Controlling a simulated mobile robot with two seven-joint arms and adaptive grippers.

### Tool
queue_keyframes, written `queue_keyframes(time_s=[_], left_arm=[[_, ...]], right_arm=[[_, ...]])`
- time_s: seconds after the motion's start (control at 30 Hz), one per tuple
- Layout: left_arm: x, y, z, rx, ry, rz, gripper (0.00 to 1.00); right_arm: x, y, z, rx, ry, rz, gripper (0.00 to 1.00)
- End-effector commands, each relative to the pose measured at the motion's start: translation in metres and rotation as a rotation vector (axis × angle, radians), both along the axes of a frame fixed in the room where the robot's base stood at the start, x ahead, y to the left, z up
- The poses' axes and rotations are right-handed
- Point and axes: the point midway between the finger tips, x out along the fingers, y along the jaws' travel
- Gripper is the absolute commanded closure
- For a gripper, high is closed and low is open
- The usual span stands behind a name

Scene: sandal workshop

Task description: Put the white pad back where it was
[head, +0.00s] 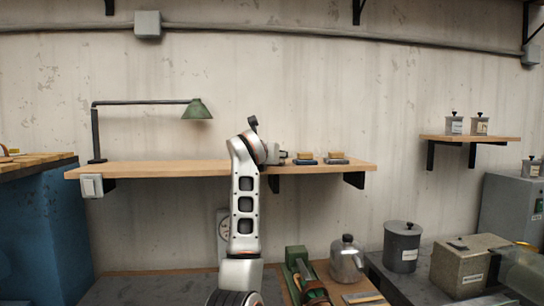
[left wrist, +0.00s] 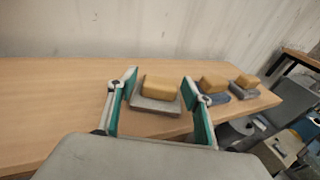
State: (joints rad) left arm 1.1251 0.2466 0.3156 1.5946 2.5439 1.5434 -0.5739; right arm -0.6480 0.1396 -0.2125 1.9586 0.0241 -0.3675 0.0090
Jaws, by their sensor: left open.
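The white pad (left wrist: 155,106), a pale slab with a tan block on top, sits on the wooden shelf (left wrist: 60,90) in the left wrist view. My left gripper (left wrist: 159,80) is open, with one green-lined finger on each side of this pad. I cannot tell whether the fingers touch it. In the head view my left gripper (head: 283,157) is over the shelf (head: 150,169), and the white pad is hidden or too small to make out there. My right gripper is not in view.
A blue pad (head: 306,161) and a dark grey pad (head: 337,161), each with a tan block, sit to the right on the shelf. A green lamp (head: 197,109) stands at its left end. The shelf's middle left is clear.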

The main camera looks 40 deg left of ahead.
Motion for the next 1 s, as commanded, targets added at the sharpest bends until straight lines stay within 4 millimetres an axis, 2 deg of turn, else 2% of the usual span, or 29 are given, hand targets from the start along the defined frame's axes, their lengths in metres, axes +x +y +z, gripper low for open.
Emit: queue_keyframes(time_s=[0.2,0.27,0.7,0.83,1.0], left_arm=[[0.0,0.0,0.005,0.0,0.0,0.0,0.5],[-0.006,-0.003,0.004,0.001,-0.002,0.0,0.5],[-0.08,-0.04,0.018,0.002,-0.003,0.002,0.5],[-0.095,-0.048,0.021,0.001,-0.002,0.002,0.5],[-0.105,-0.053,0.023,0.002,0.0,0.002,0.5]], right_arm=[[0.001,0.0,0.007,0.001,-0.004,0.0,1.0],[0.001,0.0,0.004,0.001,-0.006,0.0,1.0],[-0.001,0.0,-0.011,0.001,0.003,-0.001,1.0],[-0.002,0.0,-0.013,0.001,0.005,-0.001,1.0],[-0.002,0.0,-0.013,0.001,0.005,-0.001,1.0]])
